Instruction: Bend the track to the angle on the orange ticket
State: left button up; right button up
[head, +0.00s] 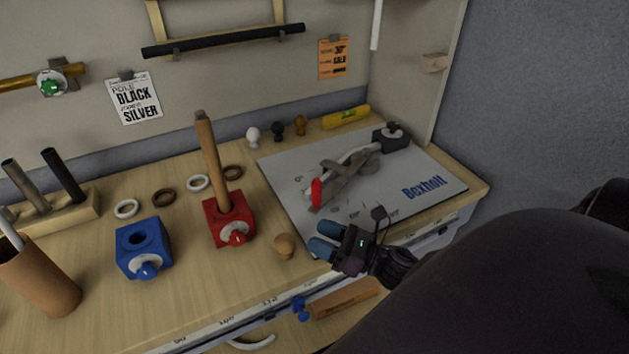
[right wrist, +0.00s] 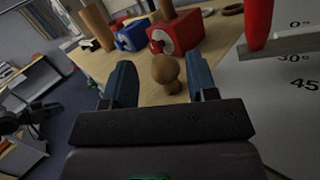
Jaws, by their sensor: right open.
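The orange ticket (head: 333,58) is clipped to the back wall; its top line seems to read 30°, with small text below. My right gripper (head: 318,238) is open and empty at the board's front left corner. In the right wrist view its blue fingers (right wrist: 162,78) frame a wooden knob beyond them.
The wooden knob (head: 285,246) stands just left of my right gripper. A red block (head: 229,222) with an upright rod and a blue block (head: 144,248) stand further left. A dark clamp block (head: 391,137) and yellow level (head: 346,117) are at the back right.

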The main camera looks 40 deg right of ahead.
jog(key=m+h, duration=0.1)
jog(key=r+t+h, duration=0.1)
jog(key=shift+w+a+r+m+h, duration=0.1)
jog(key=shift+w+a+m+h, duration=0.1)
jog(key=shift+a+m+h, duration=0.15)
jog(key=m+h, duration=0.1)
jog(key=h, duration=0.2)
jog(key=m+h, duration=0.3)
jog(key=h, duration=0.4)
send_near(319, 194)
jog(key=shift+w+a+r+g, duration=0.2)
jog(key=shift+w+r, duration=0.2)
jog(key=shift+w, duration=0.2)
jog(key=shift+w+a+r+g, duration=0.1)
jog(key=shift+w+a+r, duration=0.2)
jog(key=shift+w, duration=0.3)
jog(key=shift+d+f+g+h, duration=0.15)
jog(key=shift+d+g+h, duration=0.2)
jog(key=shift+d, duration=0.15)
jog(key=p+x, duration=0.1)
jog(key=x, duration=0.8)
jog(key=shift+w, duration=0.2)
jog(key=shift+w+d, duration=0.2)
jog(key=shift+w, duration=0.4)
grip_shut()
